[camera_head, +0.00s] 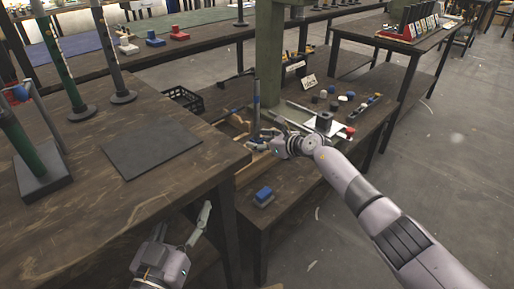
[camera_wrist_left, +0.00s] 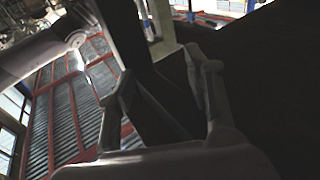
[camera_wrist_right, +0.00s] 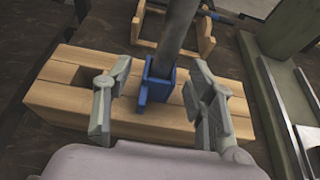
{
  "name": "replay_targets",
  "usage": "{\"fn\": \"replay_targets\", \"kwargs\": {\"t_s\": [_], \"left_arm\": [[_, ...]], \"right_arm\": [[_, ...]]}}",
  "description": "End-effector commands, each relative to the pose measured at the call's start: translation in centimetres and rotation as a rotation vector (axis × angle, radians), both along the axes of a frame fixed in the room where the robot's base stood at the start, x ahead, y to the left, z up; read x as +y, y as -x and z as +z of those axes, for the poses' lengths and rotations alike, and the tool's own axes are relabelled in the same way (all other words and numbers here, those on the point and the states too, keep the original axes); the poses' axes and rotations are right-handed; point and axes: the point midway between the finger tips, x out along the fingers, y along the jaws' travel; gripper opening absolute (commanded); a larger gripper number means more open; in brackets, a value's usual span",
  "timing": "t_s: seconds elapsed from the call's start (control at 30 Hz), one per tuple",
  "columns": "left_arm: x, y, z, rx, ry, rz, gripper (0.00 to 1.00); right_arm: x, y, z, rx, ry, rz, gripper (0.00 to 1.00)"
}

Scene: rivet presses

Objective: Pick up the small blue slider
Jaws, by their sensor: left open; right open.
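A small blue piece (camera_wrist_right: 157,82) sits at the foot of a grey bar (camera_wrist_right: 178,30), over a pale wooden block (camera_wrist_right: 70,95) in the right wrist view. My right gripper (camera_head: 256,140) is open, with its fingers on either side of the blue piece and a gap to each. A blue block on a grey base (camera_head: 263,194) lies apart on the near end of the lower bench. I cannot tell which of these is the slider. My left gripper (camera_head: 183,230) is open and empty, low beside the near table; its wrist view shows only dark surfaces between the fingers.
The near table (camera_head: 100,210) carries a dark mat (camera_head: 150,148) and posts on round bases. A green column (camera_head: 269,55) rises close behind my right gripper. A black crate (camera_head: 184,98) stands behind the near table. Small parts lie farther along the lower bench.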

Motion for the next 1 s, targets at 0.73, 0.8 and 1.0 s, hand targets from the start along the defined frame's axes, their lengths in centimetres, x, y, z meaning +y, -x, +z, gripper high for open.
{"fn": "replay_targets", "kwargs": {"t_s": [0.73, 0.8, 1.0], "left_arm": [[-0.2, 0.4, 2.5, -0.132, 0.036, -0.008, 0.47], [-0.2, 0.4, 2.5, -0.133, 0.035, -0.007, 0.47], [-0.2, 0.4, 2.4, -0.132, 0.035, -0.006, 0.47]], "right_arm": [[0.6, -0.5, -0.3, 0.0, 0.0, 0.001, 0.34], [0.5, -0.5, -0.3, 0.0, 0.0, 0.001, 0.29], [0.5, -0.5, -0.3, 0.0, 0.0, 0.001, 0.16]]}}
